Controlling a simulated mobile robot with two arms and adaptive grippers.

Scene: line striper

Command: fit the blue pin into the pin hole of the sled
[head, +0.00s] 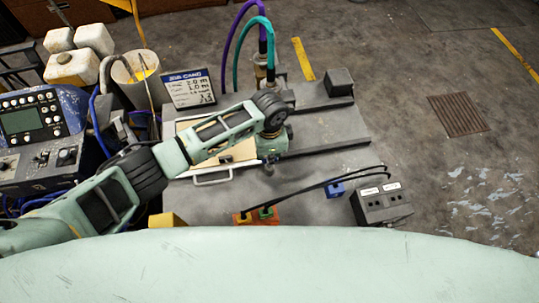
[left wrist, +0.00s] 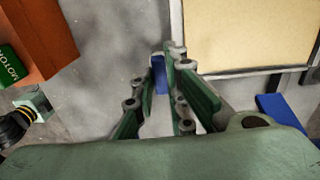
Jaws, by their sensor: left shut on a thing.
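My left gripper (head: 272,160) points down over the grey worktop in the head view, just right of a tan panel. In the left wrist view, my left gripper (left wrist: 165,90) is closed on the blue pin (left wrist: 158,75), whose upright blue part shows between the fingertips. The pin is hidden in the head view by the gripper. I cannot clearly make out the sled or its pin hole; dark rails (head: 325,147) run to the right of the gripper, and my arm covers part of that area. My right gripper is not in view.
An orange block (head: 257,217) with green connectors, a small blue block (head: 336,189) and a black box (head: 382,204) stand near the front. Purple and teal hoses (head: 240,45) rise behind my arm. A job card (head: 189,88) stands at the back left.

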